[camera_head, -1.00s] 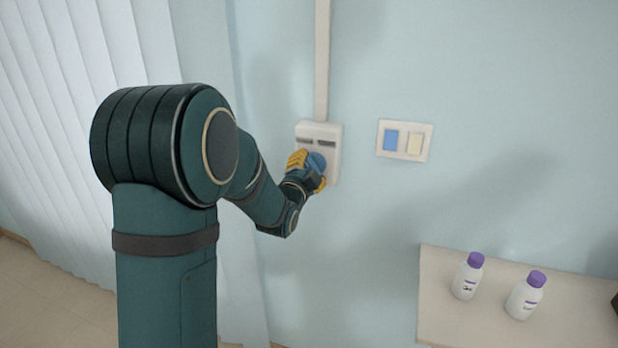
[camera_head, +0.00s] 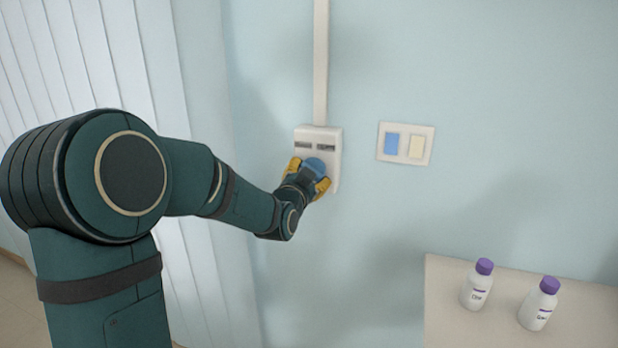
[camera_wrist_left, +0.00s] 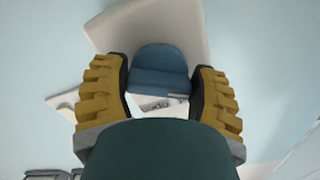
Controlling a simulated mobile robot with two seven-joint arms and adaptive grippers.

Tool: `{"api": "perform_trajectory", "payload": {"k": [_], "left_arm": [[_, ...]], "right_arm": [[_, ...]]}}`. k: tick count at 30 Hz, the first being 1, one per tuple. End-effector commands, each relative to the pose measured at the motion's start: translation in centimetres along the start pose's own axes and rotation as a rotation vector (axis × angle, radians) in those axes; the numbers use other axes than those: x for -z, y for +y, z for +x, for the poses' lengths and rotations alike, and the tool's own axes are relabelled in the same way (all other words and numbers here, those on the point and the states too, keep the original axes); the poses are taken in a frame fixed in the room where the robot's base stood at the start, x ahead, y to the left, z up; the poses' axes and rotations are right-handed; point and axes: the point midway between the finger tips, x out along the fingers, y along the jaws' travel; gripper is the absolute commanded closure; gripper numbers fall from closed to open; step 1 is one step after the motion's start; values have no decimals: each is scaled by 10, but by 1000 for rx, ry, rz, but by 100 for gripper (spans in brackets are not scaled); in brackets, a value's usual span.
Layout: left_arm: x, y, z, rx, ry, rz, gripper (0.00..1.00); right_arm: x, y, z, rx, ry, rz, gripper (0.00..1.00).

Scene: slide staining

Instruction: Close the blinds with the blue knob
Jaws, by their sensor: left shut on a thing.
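The blue knob (camera_head: 316,164) is on a white wall box (camera_head: 333,147) with two dark labels on its upper part. My left gripper (camera_head: 308,173) is shut on the knob, its yellow fingers on opposite sides. The blinds (camera_head: 95,50) are pale vertical slats at the left, partly hidden behind my left arm; the slats look nearly edge to edge. My right gripper is not in view.
A switch plate (camera_head: 405,156) with a blue and a cream rocker is on the wall right of the box. A conduit (camera_head: 320,70) runs up from the box. Two purple-capped bottles (camera_head: 477,288) (camera_head: 538,307) stand on a pale surface (camera_head: 440,325) at lower right.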

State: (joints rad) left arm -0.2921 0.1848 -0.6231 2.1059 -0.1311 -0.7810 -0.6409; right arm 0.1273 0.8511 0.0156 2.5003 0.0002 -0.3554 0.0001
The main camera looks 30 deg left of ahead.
Motion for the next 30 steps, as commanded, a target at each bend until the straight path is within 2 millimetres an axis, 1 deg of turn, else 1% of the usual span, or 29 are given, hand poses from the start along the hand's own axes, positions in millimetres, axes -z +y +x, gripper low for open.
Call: {"api": "perform_trajectory", "payload": {"k": [8,9,10,11,20,23,26,30], "left_arm": [[0,1,0,-1,-2,-2,73],[0,1,0,-1,-2,-2,21],[0,1,0,-1,-2,-2,10],[0,1,0,-1,-1,-2,4],[0,0,0,0,-1,-1,4],[0,0,-5,1,0,-2,4],[0,-1,-16,1,0,-3,4],[0,-1,-41,1,-1,-6,4]], "right_arm": [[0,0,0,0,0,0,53],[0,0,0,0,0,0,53],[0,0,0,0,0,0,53],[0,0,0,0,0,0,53],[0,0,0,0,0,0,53],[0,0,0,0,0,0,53],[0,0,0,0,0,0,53],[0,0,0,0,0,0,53]]}}
